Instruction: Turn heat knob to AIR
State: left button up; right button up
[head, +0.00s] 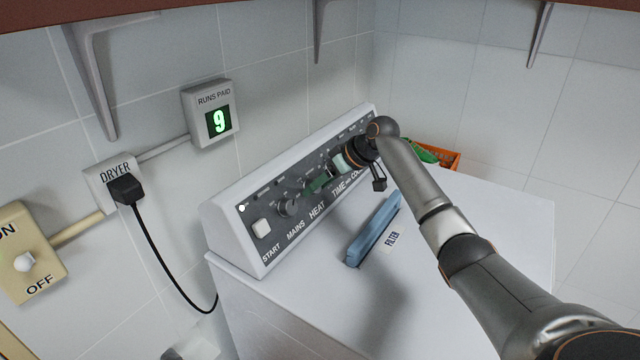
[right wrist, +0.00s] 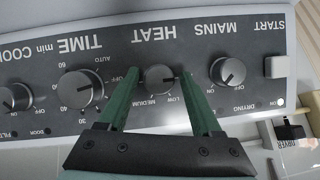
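The heat knob (right wrist: 160,79) is a round dark grey knob under the HEAT label, seen upside down in the right wrist view. A mark on it seems to point right in that picture; LOW and MEDIUM show below it. I cannot read an AIR label. My right gripper (right wrist: 161,76) has green fingers, one on each side of the knob, with a visible gap to it on both sides. In the head view my right gripper (head: 318,184) is at the control panel (head: 245,212) and hides the heat knob. My left gripper is not in view.
The mains knob (right wrist: 228,71) and start button (right wrist: 277,67) lie to one side of the heat knob, the time knob (right wrist: 83,89) to the other. A blue filter handle (head: 373,230) stands on the white dryer top. An orange crate (head: 447,160) is behind it.

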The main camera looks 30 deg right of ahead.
jog(key=shift+o, duration=0.8)
jog(key=shift+r, duration=0.1)
jog(key=b+v, duration=0.1)
jog(key=v, duration=1.1)
jog(key=shift+r, duration=0.2)
jog(key=shift+s, duration=0.15)
